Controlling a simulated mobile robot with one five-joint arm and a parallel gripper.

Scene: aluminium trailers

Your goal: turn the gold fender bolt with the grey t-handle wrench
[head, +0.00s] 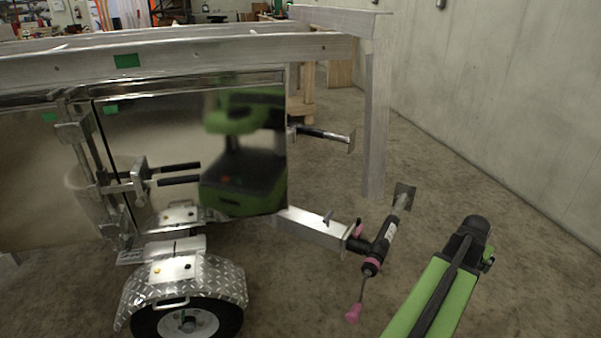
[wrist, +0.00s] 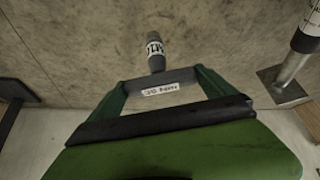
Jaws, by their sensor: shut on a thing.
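In the wrist view, my gripper (wrist: 168,92) is shut on the grey t-handle wrench (wrist: 176,76), with a green finger at each end of its crossbar. The crossbar bears a small white label, and its short dark shank, with a white marked band, points away from my gripper. In the head view, a small gold fender bolt (head: 157,270) sits on the diamond-plate fender (head: 228,277) over the trailer wheel, at lower left.
The trailer's shiny side panel (head: 150,110) reflects my green body. The trailer jack (head: 382,245) sticks out at right, between the fender and my arm; its foot plate (wrist: 283,85) shows in the wrist view. Open floor (head: 500,240) lies at right before the wall.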

